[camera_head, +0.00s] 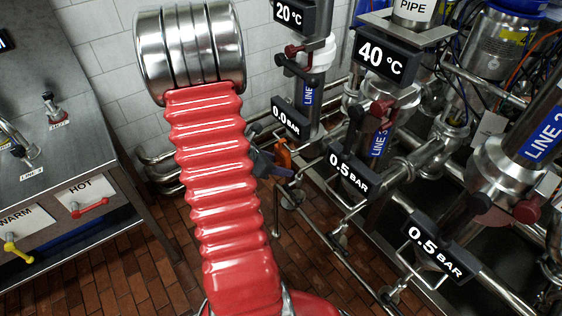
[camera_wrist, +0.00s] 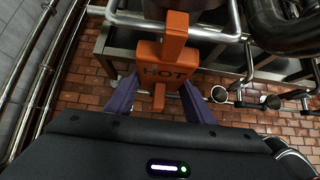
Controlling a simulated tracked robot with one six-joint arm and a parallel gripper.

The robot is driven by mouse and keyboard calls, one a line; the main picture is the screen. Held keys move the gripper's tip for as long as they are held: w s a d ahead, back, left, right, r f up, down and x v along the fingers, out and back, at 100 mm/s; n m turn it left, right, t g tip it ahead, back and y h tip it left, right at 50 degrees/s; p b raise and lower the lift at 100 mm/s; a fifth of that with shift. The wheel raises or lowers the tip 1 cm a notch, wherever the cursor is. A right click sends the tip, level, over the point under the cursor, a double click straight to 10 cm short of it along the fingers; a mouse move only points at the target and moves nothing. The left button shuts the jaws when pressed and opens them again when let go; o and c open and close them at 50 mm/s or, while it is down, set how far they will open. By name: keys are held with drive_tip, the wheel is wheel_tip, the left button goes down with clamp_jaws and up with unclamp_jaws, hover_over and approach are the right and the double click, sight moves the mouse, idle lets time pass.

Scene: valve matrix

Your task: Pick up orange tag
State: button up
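The orange tag (camera_wrist: 166,72), marked "HOT", is straight ahead of my gripper (camera_wrist: 160,88) in the wrist view, with a stem above and a narrow tab below. The two purple fingers stand apart on either side of the lower tab, with gaps to it. Their tips reach the tag's lower corners; I cannot tell whether they touch it. In the head view the orange tag (camera_head: 284,157) shows partly beside my gripper (camera_head: 270,163), just right of my red arm. My arm hides some of that area.
Steel pipes and a dark box marked 0.0 BAR (camera_head: 290,118) stand close to the tag. More gauge boxes (camera_head: 348,174) and pipework fill the right. A steel counter (camera_head: 62,170) with valve handles is at the left. Brick floor (camera_head: 150,255) lies between.

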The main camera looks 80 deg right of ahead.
drive_tip(key=c, duration=0.6)
drive_tip(key=shift+c, duration=0.2)
drive_tip(key=shift+r, duration=0.85)
drive_tip(key=w+a, duration=1.2)
drive_tip(key=a, duration=0.1)
drive_tip(key=shift+a, duration=0.3)
drive_tip(key=shift+f, duration=0.1)
